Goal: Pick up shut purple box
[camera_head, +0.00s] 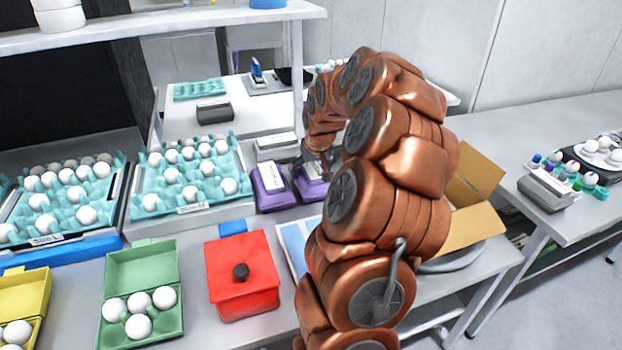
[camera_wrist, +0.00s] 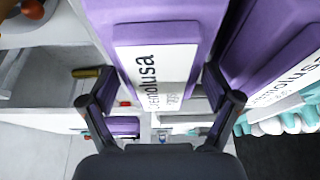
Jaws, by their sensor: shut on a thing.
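Two shut purple boxes with white labels stand side by side in the head view, the left box (camera_head: 270,188) and the right box (camera_head: 309,188). My gripper (camera_head: 322,172) is at the right box, partly hidden by my arm. In the wrist view my gripper (camera_wrist: 162,92) has one finger on each side of a purple box (camera_wrist: 150,30), across its labelled end, and is shut on it. The other purple box (camera_wrist: 270,60) is close beside it on the right of that view. I cannot tell whether the held box touches the table.
A turquoise egg tray (camera_head: 190,178) is left of the boxes. A red lidded box (camera_head: 241,275) and an open green egg carton (camera_head: 141,264) stand in front. An open cardboard box (camera_head: 474,190) is right of my arm. A white shelf (camera_head: 200,27) hangs above, at the back.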

